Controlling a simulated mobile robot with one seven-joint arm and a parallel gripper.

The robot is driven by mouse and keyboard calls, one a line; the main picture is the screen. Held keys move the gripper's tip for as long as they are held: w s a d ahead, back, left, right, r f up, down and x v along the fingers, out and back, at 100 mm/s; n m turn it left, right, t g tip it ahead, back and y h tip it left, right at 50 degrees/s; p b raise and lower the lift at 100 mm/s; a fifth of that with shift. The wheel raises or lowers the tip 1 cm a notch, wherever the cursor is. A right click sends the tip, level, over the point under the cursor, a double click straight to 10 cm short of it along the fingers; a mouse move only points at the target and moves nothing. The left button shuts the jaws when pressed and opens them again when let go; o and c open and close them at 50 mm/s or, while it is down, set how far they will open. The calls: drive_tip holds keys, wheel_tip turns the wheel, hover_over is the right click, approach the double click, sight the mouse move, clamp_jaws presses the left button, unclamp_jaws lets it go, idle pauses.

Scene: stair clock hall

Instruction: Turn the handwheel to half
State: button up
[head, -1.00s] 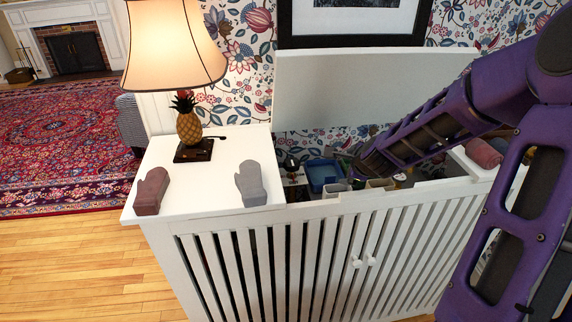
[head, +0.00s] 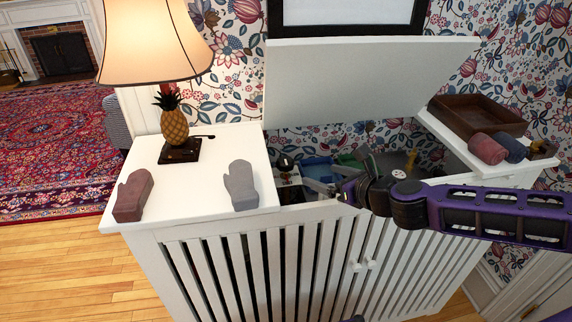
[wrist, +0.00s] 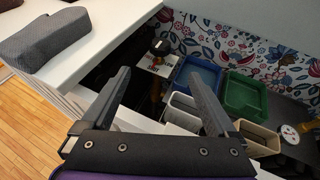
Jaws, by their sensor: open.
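The handwheel is hard to make out. A small dark round part (head: 285,163) above a white plate stands inside the open white cabinet, near its left end, and may be it. It also shows in the wrist view (wrist: 160,47), beyond my fingertips. My gripper (head: 325,182) is open and empty over the cabinet opening, to the right of that part and apart from it. In the wrist view my gripper (wrist: 158,76) has its two fingers spread wide. The wheel's turn position is too small to read.
The raised white lid (head: 360,80) stands behind the opening. Blue (wrist: 197,75) and green (wrist: 245,95) bins sit inside the cabinet. Grey (head: 242,186) and brown (head: 132,195) mitts and a lamp (head: 175,125) are on the left top. A wooden tray (head: 478,115) is at right.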

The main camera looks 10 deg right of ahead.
sight(290, 164)
drive_tip(key=b+x, duration=0.1)
drive_tip(key=x, duration=0.7)
drive_tip(key=b+x, duration=0.2)
drive_tip(key=x, duration=0.6)
drive_tip(key=shift+w+f, duration=0.3)
drive_tip(key=shift+f, duration=0.05)
drive_tip(key=c, duration=1.3)
drive_tip(key=shift+c, duration=0.2)
drive_tip(key=shift+d+r, duration=0.1)
